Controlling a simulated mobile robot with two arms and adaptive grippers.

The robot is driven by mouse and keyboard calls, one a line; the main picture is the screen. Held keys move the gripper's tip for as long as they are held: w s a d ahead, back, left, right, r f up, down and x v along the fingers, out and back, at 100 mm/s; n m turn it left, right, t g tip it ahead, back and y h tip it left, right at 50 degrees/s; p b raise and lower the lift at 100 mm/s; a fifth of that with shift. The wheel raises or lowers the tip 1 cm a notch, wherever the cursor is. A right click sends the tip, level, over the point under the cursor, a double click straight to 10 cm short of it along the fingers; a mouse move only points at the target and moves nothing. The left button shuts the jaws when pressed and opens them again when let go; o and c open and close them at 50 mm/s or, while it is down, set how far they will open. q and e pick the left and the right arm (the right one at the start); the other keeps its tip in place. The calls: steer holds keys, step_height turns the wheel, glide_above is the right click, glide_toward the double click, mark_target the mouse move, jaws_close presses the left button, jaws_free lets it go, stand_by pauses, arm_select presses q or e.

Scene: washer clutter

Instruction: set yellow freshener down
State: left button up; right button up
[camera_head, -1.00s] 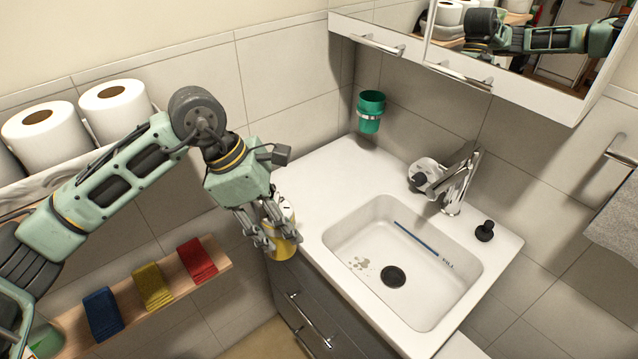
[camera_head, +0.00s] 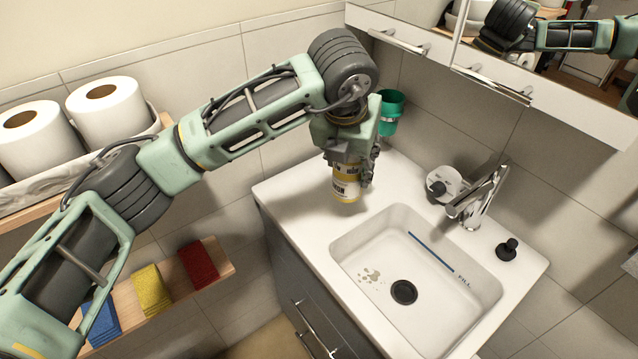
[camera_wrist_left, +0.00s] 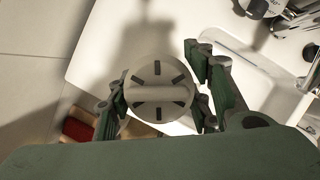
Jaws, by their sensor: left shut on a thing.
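The yellow freshener (camera_head: 346,190) is a white and yellow can with dark lettering, roughly upright at the left part of the white counter (camera_head: 290,190). My left gripper (camera_head: 350,178) is shut on it from above. In the left wrist view, its round slotted top (camera_wrist_left: 159,86) sits between the fingers of my left gripper (camera_wrist_left: 160,100). I cannot tell whether its base touches the counter. My right gripper is not in view.
The sink basin (camera_head: 375,285) with a dark drain lies just right of the can. A chrome tap (camera_head: 478,200), black stopper (camera_head: 507,249) and green cup (camera_head: 390,112) are farther right and back. Counter left of the can is clear. A cabinet (camera_head: 430,45) hangs above.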

arm_select(q)
steer(key=w+a+f+b, duration=0.1)
steer(key=a+f, duration=0.1)
steer(key=f, duration=0.1)
steer(key=w+a+f, duration=0.1)
steer(key=a+f, duration=0.1)
steer(key=f, duration=0.1)
steer(key=w+a+f+b, duration=0.1)
steer(key=w+a+f, duration=0.1)
steer(key=f, duration=0.1)
steer(key=shift+w+a+b, duration=0.1)
steer(key=shift+a+b, duration=0.25)
steer(key=shift+r, duration=0.1)
steer(key=o, duration=1.2)
steer(key=shift+o, duration=0.2)
